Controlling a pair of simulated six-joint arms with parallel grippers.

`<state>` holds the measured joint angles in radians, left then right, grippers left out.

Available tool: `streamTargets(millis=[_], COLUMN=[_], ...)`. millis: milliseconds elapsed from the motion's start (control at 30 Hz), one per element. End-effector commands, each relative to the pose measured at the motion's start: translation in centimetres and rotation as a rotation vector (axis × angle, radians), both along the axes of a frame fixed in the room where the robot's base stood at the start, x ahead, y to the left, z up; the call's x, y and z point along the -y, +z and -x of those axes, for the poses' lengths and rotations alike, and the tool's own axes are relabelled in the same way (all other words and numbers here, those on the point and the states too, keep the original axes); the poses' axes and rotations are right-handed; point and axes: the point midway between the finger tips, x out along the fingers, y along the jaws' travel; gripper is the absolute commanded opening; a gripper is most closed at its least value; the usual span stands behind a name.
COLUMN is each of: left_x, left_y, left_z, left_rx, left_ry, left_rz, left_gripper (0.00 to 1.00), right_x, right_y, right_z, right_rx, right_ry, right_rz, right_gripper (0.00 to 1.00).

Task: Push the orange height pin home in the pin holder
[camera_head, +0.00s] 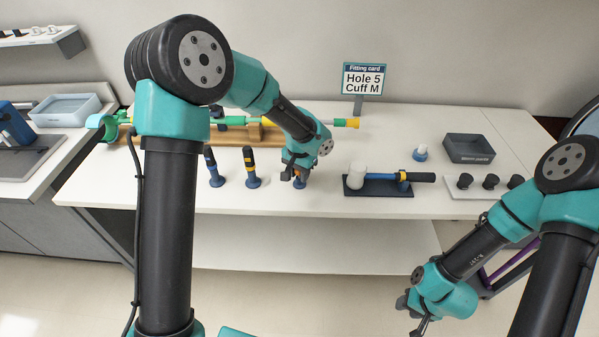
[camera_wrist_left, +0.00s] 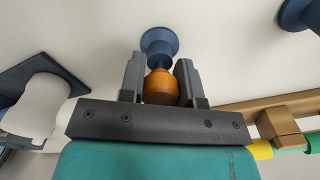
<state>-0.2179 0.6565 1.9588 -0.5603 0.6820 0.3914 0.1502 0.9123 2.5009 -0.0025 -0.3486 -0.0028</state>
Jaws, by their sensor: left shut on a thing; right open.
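The orange height pin (camera_wrist_left: 161,88) shows its rounded orange head between the fingers of my left gripper (camera_wrist_left: 160,80) in the left wrist view. My left gripper (camera_head: 297,178) is shut on it, low over the white table in the head view. The blue pin holder (camera_wrist_left: 160,42) has a round flange and lies straight beyond the pin head; in the head view the holder (camera_head: 300,185) is mostly hidden by the gripper. A narrow blue neck meets the orange head, but I cannot tell how deep the pin sits. My right gripper (camera_head: 418,318) is open and empty, in front of the table.
Two blue-based dark handles (camera_head: 213,168) (camera_head: 250,168) stand left of the holder. A dark stand (camera_head: 378,188) with a white-headed tool (camera_head: 357,175) lies to its right. Behind are a wooden rack (camera_head: 190,134) and the fitting card (camera_head: 363,78). A dark tray (camera_head: 468,148) is farther right.

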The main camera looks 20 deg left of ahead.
Motion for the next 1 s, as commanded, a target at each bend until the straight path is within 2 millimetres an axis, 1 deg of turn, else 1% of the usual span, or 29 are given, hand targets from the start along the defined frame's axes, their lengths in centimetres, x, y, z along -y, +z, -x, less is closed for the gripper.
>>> streamTargets(millis=[167,600,1000], left_x=[0.0,0.0,0.0], left_y=[0.0,1.3,1.4], left_z=[0.0,0.0,0.0], left_rx=[-0.002,-0.002,-0.002], left_ry=[0.0,-0.001,0.0], left_rz=[0.0,0.0,0.0], left_gripper=[0.0,0.0,0.0], right_x=[0.0,0.0,0.0], right_y=[0.0,0.0,0.0], right_z=[0.0,0.0,0.0], right_rx=[0.0,0.0,0.0], right_ry=[0.0,0.0,0.0], right_rz=[0.0,0.0,0.0], right_gripper=[0.43,0.43,0.43])
